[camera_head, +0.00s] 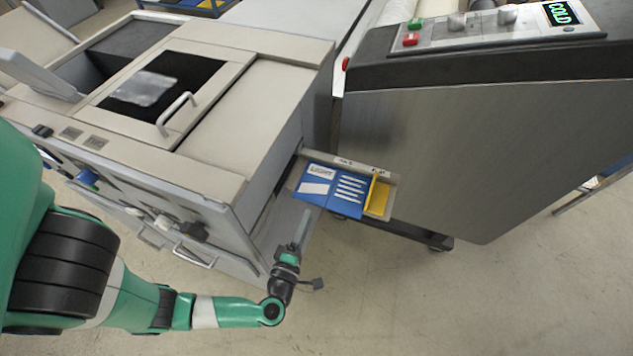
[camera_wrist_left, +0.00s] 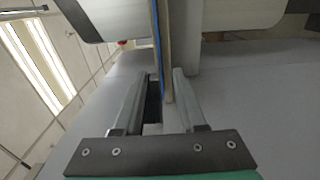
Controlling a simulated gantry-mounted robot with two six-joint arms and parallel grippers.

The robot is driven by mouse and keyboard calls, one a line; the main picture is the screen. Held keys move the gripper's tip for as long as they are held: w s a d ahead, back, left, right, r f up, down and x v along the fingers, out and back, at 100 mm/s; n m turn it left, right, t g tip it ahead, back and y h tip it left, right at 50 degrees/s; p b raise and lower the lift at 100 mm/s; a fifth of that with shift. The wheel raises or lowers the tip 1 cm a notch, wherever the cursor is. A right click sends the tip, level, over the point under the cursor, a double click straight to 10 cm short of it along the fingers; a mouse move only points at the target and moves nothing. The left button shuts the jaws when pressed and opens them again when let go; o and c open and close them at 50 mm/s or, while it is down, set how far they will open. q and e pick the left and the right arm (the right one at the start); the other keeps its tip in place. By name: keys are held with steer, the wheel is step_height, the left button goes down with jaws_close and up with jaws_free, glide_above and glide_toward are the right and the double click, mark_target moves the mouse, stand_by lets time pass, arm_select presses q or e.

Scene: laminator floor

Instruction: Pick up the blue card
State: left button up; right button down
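The blue card (camera_head: 333,182) has white markings and the word LIGHT on it. It lies in a small grey holder (camera_head: 360,168) between the two machines in the head view, beside a yellow card (camera_head: 379,195). My left gripper (camera_head: 306,214) is just in front of the blue card's lower left edge. In the left wrist view my left gripper (camera_wrist_left: 161,76) is open, its two fingers apart. A thin blue edge (camera_wrist_left: 156,35) with a tan strip (camera_wrist_left: 167,60) beside it shows edge-on, in line with the gap; contact cannot be told. My right gripper is not in view.
A beige machine (camera_head: 270,90) with a dark window and handle stands at left. A grey machine (camera_head: 480,140) with red and green buttons and a COLD display (camera_head: 560,13) stands at right. Concrete floor (camera_head: 400,310) in front is clear.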

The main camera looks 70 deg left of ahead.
arm_select(q)
glide_toward(317, 183)
steer(key=shift+w+a+f+b, duration=0.1)
steer(key=shift+w+a+b, duration=0.15)
steer(key=shift+w, duration=0.35)
steer(key=shift+w+a+b, duration=0.1)
steer(key=shift+w+a, duration=0.25)
steer(key=shift+w, duration=0.2)
jaws_close()
stand_by(0.7)
